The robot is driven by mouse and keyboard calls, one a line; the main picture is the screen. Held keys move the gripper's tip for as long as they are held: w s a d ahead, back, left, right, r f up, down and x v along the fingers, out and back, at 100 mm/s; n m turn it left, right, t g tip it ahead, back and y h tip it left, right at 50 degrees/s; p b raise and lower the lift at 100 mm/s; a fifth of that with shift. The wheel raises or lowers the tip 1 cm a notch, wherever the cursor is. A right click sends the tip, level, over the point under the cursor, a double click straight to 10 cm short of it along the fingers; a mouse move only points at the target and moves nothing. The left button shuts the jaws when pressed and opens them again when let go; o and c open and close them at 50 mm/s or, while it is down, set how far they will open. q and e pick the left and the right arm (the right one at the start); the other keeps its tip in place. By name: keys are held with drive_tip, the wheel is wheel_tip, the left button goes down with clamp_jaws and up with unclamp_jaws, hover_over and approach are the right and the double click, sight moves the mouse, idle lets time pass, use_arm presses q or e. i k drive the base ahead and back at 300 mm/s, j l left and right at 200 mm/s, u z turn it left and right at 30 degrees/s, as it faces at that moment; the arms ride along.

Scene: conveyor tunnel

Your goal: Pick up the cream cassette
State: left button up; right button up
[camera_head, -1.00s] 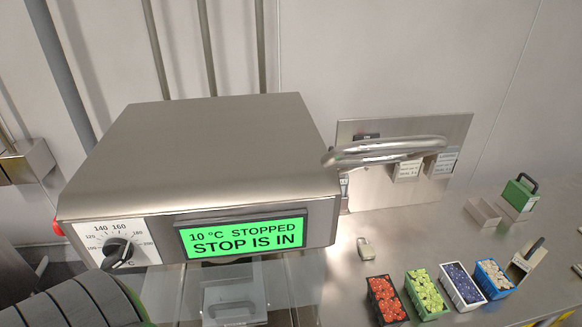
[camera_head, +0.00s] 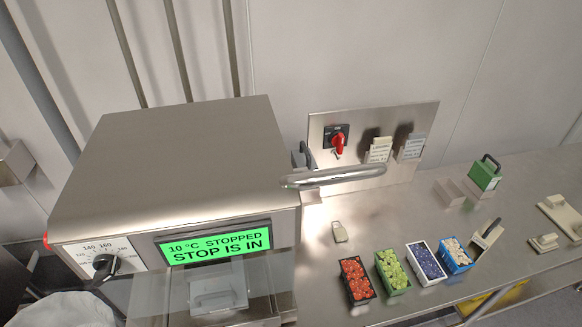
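No piece in view is plainly a cream cassette. A small pale piece with a dark handle (camera_head: 487,234) stands tilted on the steel bench, right of the fruit punnets. Flat cream pieces lie farther right, a smaller one (camera_head: 544,242) and a larger one (camera_head: 562,216). A green box with a black loop handle (camera_head: 485,173) stands behind them, beside a grey stepped block (camera_head: 451,192). Neither of my grippers is in view.
A bar handle (camera_head: 335,178) juts across a wall panel with a red switch (camera_head: 338,139). Punnets of red (camera_head: 357,281), green, blue and pale contents stand at the bench front.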

sight(480, 242)
drive_tip(key=z, duration=1.4)
